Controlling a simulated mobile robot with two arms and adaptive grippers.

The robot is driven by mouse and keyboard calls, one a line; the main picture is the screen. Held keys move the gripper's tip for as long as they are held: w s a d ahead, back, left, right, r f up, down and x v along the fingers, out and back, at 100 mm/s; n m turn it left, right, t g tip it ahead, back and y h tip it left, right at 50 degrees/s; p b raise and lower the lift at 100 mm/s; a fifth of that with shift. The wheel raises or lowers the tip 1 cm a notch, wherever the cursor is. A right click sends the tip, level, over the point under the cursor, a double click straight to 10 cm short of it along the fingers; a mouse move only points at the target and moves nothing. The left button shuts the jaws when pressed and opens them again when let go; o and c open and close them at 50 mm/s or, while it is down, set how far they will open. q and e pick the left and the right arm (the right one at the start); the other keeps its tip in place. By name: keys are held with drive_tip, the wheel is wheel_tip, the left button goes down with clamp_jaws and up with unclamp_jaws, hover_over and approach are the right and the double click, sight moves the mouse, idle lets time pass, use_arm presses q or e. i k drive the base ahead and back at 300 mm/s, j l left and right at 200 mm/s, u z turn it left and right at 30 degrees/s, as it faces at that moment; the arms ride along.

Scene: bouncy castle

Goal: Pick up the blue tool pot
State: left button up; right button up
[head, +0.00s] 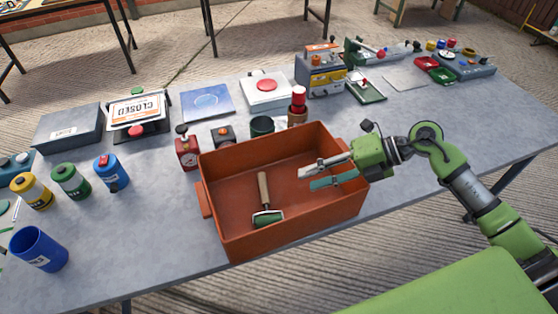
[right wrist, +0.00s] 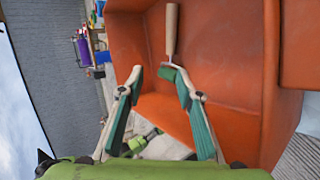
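The blue tool pot (head: 38,249) is an open-topped blue cylinder with a white label. It stands on the grey table at the near left corner in the head view, tilted in the picture, with nothing in contact with it that I can see. My right gripper (head: 308,178) is at the orange crate, over its right part, far to the right of the pot. Its two green-padded fingers are apart and empty, as the right wrist view (right wrist: 160,80) also shows. My left gripper is not in view.
The orange crate (head: 287,243) holds a green-headed tool with a wooden handle (head: 265,200). Blue (head: 111,174), green (head: 71,182) and yellow (head: 32,191) canisters stand behind the pot. Bare table (head: 150,235) lies between pot and crate. Boxes and devices line the back.

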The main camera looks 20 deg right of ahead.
sight(30, 244)
drive_tip(key=u, duration=1.4)
drive_tip(key=k+j, duration=0.1)
drive_tip(key=j, duration=0.25)
drive_tip(key=k+j, duration=0.15)
drive_tip(key=j, duration=0.15)
